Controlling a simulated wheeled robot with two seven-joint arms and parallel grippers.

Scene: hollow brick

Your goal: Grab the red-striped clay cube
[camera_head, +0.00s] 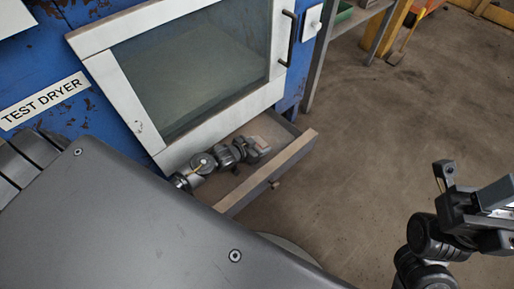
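My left gripper (257,146) is low inside the open drawer, its arm coming in from the left past my grey body. A small tan block-like patch (258,142) shows at its fingertips. No red stripe can be made out on it, and I cannot tell whether the fingers are closed around it. No red-striped clay cube is clearly identifiable. My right gripper (472,188) is at the right edge, raised over the floor and far from the drawer. Its fingers stand apart with nothing between them.
The drawer (268,179) is pulled out below the glass-fronted door (193,62) of the blue test dryer (69,55). Its front panel has a small knob. A metal-legged table (319,63) stands behind to the right. The concrete floor (380,140) right of the drawer is clear.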

